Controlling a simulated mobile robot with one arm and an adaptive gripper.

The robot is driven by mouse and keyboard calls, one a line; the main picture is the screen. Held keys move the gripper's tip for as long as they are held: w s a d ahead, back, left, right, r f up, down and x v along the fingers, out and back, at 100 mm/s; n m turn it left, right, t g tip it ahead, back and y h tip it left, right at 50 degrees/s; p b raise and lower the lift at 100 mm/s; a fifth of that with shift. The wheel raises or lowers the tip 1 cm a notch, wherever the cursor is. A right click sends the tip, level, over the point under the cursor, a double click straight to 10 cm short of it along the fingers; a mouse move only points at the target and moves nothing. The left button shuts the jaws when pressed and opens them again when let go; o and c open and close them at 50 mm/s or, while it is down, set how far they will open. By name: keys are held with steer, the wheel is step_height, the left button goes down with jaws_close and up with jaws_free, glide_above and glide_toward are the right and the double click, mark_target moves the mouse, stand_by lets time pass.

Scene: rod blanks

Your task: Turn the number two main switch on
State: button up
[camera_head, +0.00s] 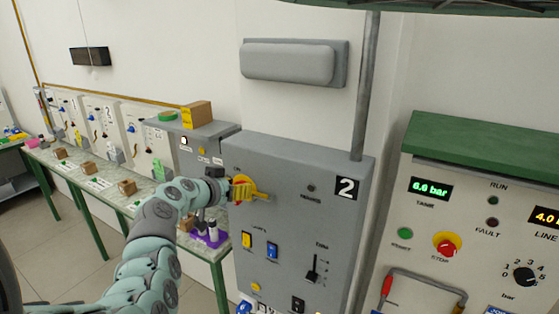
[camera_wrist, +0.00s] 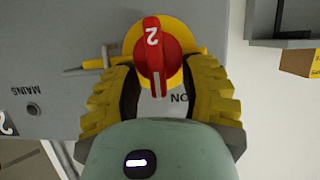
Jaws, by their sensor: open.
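The number two main switch is a red rotary handle (camera_wrist: 153,62) on a round yellow plate (camera_wrist: 180,30), on the grey cabinet (camera_head: 290,165) with a "2" label (camera_head: 346,187). In the wrist view the scene is upside down and the handle's bar stands upright. An ON mark lies beside the right finger. The MAINS lamp (camera_wrist: 33,109) looks dark.
Lower on the cabinet are a yellow switch (camera_head: 247,240), a blue switch (camera_head: 272,250) and a black lever (camera_head: 312,268). A green-topped compressor panel (camera_head: 470,200) stands right; a bench (camera_head: 90,185) stands left.

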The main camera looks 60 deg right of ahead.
jaws_close()
steer(key=shift+f+b, duration=0.2)
steer(key=shift+b, duration=0.15)
steer(key=shift+f+b, duration=0.2)
steer(key=shift+b, duration=0.3)
steer(key=b, duration=0.3)
steer(key=shift+s+d+m, duration=0.1)
steer(key=shift+d+m, duration=0.1)
steer(key=shift+m, duration=0.1)
steer(key=shift+f+b, duration=0.1)
steer(key=shift+b, duration=0.5)
steer(key=b, duration=0.4)
steer(key=shift+s, duration=0.15)
steer(key=shift+b, duration=1)
steer(key=shift+a+r, duration=0.1)
steer(key=shift+r, duration=0.15)
